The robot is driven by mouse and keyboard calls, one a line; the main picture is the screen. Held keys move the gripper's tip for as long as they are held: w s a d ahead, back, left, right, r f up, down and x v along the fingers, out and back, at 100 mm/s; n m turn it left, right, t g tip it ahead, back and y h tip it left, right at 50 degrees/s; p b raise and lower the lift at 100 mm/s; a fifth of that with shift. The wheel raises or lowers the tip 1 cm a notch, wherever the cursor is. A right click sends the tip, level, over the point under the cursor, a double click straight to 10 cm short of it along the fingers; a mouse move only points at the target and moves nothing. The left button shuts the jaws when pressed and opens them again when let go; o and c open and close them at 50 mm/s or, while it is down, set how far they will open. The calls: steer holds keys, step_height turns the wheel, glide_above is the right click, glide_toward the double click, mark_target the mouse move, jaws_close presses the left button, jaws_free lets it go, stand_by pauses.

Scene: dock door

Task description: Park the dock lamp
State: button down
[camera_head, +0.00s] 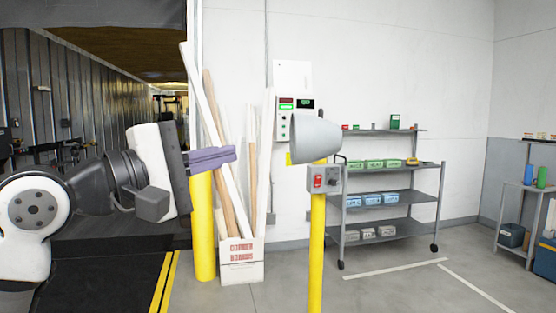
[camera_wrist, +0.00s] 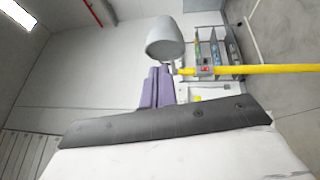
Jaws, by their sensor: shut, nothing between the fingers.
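The dock lamp has a grey, cone-shaped head (camera_head: 315,138) above a grey box with a red switch (camera_head: 318,181), on top of a yellow post (camera_head: 317,240). My gripper (camera_head: 234,154), with purple fingers, is shut and empty. In the head view its tips point right toward the lamp head, with a gap in the picture; I cannot tell the depth between them. In the wrist view the lamp head (camera_wrist: 165,38) shows just beyond the fingertips of my gripper (camera_wrist: 160,69), and the yellow post (camera_wrist: 275,69) runs off to the right. The lamp's arm or joint is mostly hidden.
A second yellow post (camera_head: 203,230) and a white box of long boards (camera_head: 241,262) stand behind my gripper. A wall panel (camera_head: 294,122) is behind the lamp. A grey shelf cart (camera_head: 390,195) stands to the right. The floor at front right is clear.

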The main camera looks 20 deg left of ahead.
steer(key=w+a+f+y, duration=0.2)
steer(key=a+y, duration=0.1)
steer(key=p, duration=0.4)
glide_toward(293, 155)
steer(key=w+a, duration=0.2)
steer(key=w, duration=0.2)
steer(key=w+d, duration=0.1)
steer(key=d+p, duration=0.1)
steer(key=shift+w+d+r, duration=0.2)
steer(key=shift+w+d, duration=0.15)
steer(key=shift+w+d+f+p, duration=0.1)
steer(key=shift+w+d+p, duration=0.1)
steer(key=shift+d+p, duration=0.25)
steer(key=shift+d, duration=0.1)
